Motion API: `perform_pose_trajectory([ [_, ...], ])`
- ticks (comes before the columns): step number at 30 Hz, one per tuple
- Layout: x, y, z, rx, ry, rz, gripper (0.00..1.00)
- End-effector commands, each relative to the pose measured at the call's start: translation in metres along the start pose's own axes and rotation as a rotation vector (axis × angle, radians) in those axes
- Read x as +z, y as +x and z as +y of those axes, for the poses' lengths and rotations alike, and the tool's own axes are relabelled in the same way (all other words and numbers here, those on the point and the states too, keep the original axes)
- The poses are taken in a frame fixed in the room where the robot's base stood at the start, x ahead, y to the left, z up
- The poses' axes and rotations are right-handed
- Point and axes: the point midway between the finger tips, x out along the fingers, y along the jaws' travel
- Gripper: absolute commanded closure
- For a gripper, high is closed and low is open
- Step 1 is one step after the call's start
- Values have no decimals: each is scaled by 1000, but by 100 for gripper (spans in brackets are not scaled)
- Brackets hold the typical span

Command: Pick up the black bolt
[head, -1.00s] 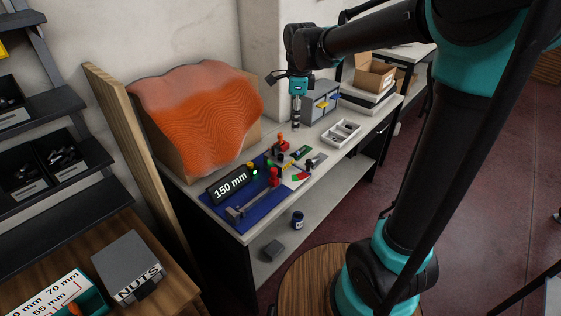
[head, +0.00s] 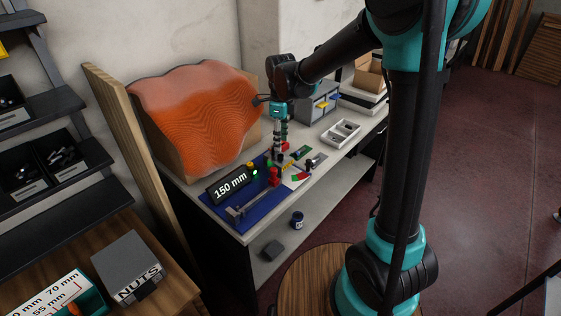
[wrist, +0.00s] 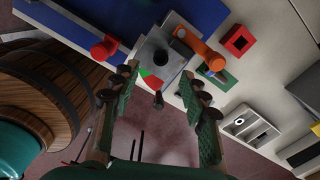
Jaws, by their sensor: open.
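My gripper (head: 279,148) points down over the cluttered part of the grey worktable. In the wrist view, its two green-padded fingers (wrist: 159,82) are spread apart with nothing clamped between them. A small dark bolt-like piece (wrist: 157,99) shows between the fingers, near the table edge; I cannot tell for sure that it is the black bolt. A grey block with a round black top (wrist: 160,58) lies just beyond the fingertips. In the head view, the gripper and small parts overlap, so the bolt is not clear there.
Red (wrist: 103,48) and orange (wrist: 203,55) clamps stand close on either side. A blue mat carries a 150 mm display (head: 230,184). A compartment tray (head: 341,133) and a grey drawer box (head: 318,103) stand to the right. An orange wavy panel (head: 195,115) rises behind.

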Motion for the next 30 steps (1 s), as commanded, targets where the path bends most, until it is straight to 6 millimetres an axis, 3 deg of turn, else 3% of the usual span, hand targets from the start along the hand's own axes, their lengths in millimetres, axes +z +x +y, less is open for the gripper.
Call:
perform_pose_trajectory([
  [7, 1, 16, 0, 0, 0, 0, 55],
  [16, 2, 56, -1, 0, -1, 0, 55],
  [25, 2, 61, -1, 0, -1, 0, 55],
  [30, 2, 61, -1, 0, -1, 0, 74],
])
